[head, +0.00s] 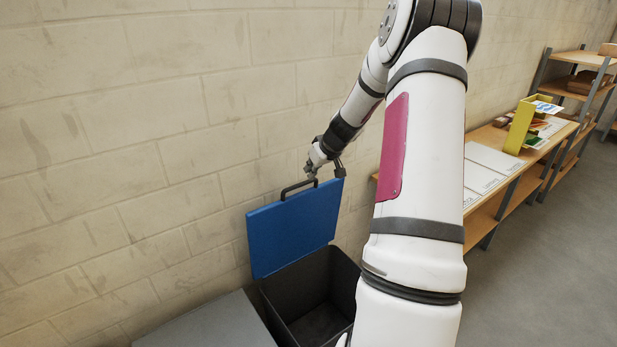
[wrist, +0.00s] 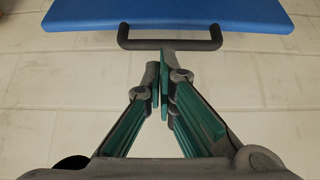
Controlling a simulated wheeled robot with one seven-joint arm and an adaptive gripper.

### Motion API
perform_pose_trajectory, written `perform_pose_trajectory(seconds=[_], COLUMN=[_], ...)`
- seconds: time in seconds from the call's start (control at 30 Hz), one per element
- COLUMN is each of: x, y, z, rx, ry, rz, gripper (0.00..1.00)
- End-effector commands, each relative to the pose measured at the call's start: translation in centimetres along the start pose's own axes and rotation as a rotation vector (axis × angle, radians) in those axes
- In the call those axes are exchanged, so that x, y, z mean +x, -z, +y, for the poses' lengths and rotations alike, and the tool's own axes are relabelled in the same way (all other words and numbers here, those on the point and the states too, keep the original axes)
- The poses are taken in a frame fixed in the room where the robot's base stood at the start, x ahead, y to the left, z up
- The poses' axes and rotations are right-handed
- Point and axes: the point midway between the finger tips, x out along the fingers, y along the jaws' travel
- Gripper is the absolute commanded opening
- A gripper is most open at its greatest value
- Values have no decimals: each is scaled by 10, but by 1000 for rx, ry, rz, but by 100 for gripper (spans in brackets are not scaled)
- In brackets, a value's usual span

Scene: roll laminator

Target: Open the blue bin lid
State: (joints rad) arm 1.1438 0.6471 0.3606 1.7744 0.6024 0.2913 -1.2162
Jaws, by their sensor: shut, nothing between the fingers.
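The blue bin lid (head: 293,228) stands raised and tilted up at the back of the dark bin (head: 330,282), whose inside shows open and empty where I can see it. A black handle (head: 299,188) sits on the lid's upper edge. In the wrist view the lid (wrist: 170,14) crosses the top, with the handle (wrist: 170,44) below it. My gripper (head: 313,172) is at the lid's top edge, close to the handle. In the wrist view my gripper (wrist: 164,88) has its fingers together with nothing between them, just short of the handle bar. Whether they touch it is hard to tell.
A pale block wall (head: 130,120) rises close behind the bin. A grey surface (head: 212,325) lies left of the bin. A wooden shelf bench (head: 490,160) with a yellow box (head: 521,127) and papers stands right. The floor (head: 560,260) at right is clear.

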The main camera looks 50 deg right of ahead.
Motion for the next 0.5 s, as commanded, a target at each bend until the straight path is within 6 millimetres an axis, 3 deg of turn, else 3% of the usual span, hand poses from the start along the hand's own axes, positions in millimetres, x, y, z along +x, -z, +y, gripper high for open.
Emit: perform_pose_trajectory(seconds=[0.2,0.5], x=[-37,-54], y=[-6,-9], z=[0,-1], rx=[0,-1], ry=[-1,1], rz=[0,-1], gripper=[0,0])
